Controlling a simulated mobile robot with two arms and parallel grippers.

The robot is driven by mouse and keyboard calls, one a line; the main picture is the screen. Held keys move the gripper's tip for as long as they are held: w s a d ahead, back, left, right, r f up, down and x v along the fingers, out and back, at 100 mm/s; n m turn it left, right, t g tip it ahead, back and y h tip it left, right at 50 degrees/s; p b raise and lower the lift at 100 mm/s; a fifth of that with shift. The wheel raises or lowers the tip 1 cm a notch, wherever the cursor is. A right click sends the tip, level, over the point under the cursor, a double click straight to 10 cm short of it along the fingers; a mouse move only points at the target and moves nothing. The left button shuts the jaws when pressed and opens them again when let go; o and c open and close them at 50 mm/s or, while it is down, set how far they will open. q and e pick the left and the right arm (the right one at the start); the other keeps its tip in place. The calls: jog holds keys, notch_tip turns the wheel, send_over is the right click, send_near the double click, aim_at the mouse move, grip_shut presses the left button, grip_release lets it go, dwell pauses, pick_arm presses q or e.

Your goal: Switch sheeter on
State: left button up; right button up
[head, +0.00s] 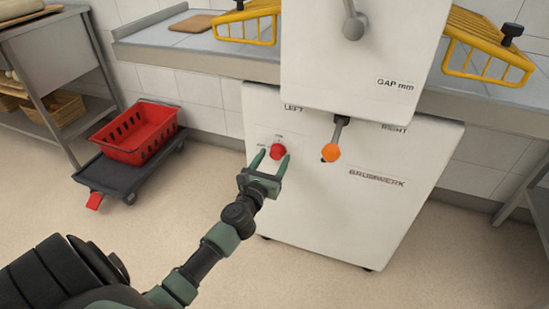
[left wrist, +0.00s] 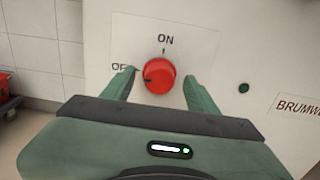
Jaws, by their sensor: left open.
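The sheeter (head: 330,215) is a white machine with a red round knob (head: 278,152) on its front. In the left wrist view the red knob (left wrist: 159,76) has ON printed above it and OFF at its left, partly covered by a finger. A small dark mark shows on the knob's left side, towards OFF. My left gripper (head: 273,158) is open, its fingers one on each side of the knob; I cannot tell whether they touch it. My right gripper is not in view.
A lever with an orange ball (head: 330,152) hangs right of the knob, between LEFT and RIGHT labels. Yellow wire guards (head: 487,45) stand at both sides above. A red crate (head: 137,133) sits on a dark dolly (head: 133,180) at left. The floor in front is clear.

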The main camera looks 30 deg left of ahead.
pick_arm(q)
jog(key=shift+x, duration=0.8)
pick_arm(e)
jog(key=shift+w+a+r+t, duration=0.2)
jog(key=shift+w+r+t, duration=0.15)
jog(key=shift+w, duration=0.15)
pick_arm(q)
jog(key=shift+s, duration=0.1)
